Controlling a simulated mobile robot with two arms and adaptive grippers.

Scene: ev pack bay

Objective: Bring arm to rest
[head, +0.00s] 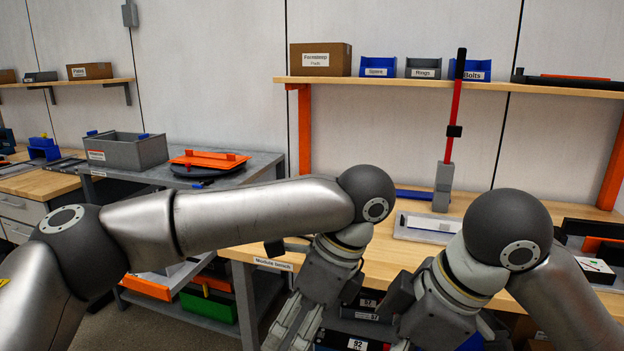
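My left arm comes in from the left, bends at a dark round joint and points down. My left gripper (288,332) hangs in front of the module bench's front edge. Its two pale fingers stand apart, and I see nothing between them; the tips reach the bottom edge of the picture. My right arm comes in from the lower right and also bends down. My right gripper (402,343) is mostly cut off by the bottom edge, so its finger state and any held thing are hidden.
The wooden module bench (238,254) is close behind both grippers. It bears a grey tray (408,232) and an upright red-handled tool (455,120). Dark modules (358,344) sit low between my arms. A grey side table (262,160) holds a grey bin (135,153) and orange-topped part (210,158).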

